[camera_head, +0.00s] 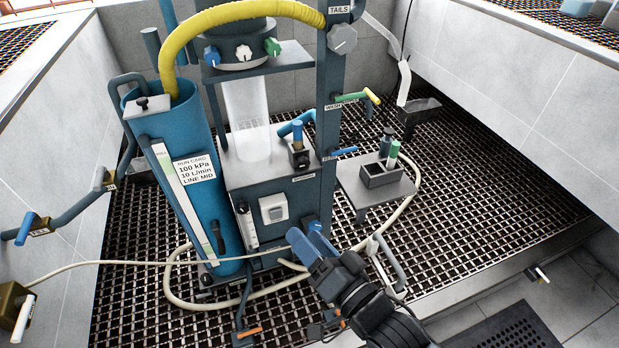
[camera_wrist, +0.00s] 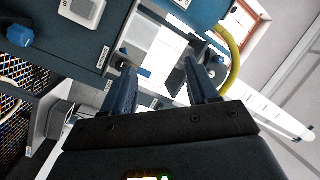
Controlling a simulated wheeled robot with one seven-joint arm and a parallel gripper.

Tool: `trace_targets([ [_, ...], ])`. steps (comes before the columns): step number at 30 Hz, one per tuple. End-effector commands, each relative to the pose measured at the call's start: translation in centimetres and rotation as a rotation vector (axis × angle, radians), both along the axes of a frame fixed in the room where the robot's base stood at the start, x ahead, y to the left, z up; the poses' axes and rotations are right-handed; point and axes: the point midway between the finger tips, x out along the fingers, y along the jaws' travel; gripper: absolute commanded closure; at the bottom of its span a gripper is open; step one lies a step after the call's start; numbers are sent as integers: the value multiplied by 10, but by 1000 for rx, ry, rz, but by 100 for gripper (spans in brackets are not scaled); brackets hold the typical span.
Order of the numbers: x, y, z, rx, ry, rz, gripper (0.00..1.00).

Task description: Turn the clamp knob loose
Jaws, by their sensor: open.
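A grey faceted knob (camera_head: 342,39) sits on the upper part of the dark blue post, just below the TAILS label, in the head view. It looks like the clamp knob, but no label on it says so. My gripper (camera_head: 307,238) is low in front of the machine's base cabinet, well below and apart from this knob. In the wrist view my gripper (camera_wrist: 160,64) is open, its two blue fingers apart with nothing between them. I cannot make out the grey knob in the wrist view.
A blue cylinder tank (camera_head: 219,232) with a run card stands left of the post. A yellow hose (camera_head: 235,13) arches over the top. Green and blue handles (camera_head: 345,99) stick out from the post. A small side table (camera_head: 375,185) stands right. Pale hose loops over the grating.

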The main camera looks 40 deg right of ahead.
Motion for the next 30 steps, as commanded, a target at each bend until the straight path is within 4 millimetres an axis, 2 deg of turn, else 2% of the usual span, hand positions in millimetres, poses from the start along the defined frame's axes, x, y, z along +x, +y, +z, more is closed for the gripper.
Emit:
trace_targets([
  [1, 14, -5, -10, -91, 8, -12, 41],
  [6, 53, -30, -30, -419, 64, -74, 41],
  [12, 91, -73, -38, -769, 136, -190, 41],
  [15, 102, -91, -36, -889, 161, -242, 41],
  [18, 109, -102, -34, -965, 178, -277, 41],
  [23, 116, -109, -31, -1008, 186, -295, 41],
  [30, 148, -118, -29, -1007, 186, -295, 41],
])
